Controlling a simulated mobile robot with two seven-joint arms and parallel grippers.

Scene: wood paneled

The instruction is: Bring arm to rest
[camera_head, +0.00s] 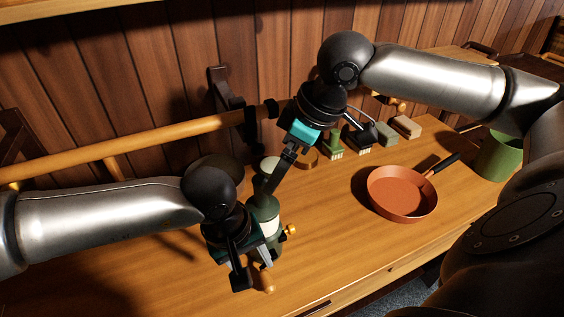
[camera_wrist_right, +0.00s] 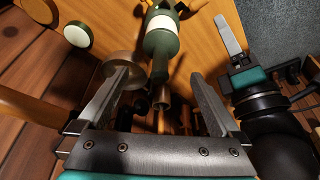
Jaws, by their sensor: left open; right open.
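My left gripper (camera_head: 254,274) is open, low over the wooden table at the left centre of the head view. Part of it also shows at the right of the right wrist view (camera_wrist_right: 236,55). My right gripper (camera_head: 268,188) reaches down from the upper right in the head view. In the right wrist view its two fingers (camera_wrist_right: 166,88) stand apart with nothing clamped between them. A green bottle with a white band (camera_head: 266,222) stands close to both grippers, partly hidden by them. The bottle also shows beyond the right fingers (camera_wrist_right: 161,42).
An orange pan (camera_head: 398,196) sits right of centre, with a green pot (camera_head: 496,158) at the far right. A green brush (camera_head: 333,141) and sponges (camera_head: 406,127) lie near the wall. A wooden rail (camera_head: 150,139) crosses behind the left arm. The front right tabletop is clear.

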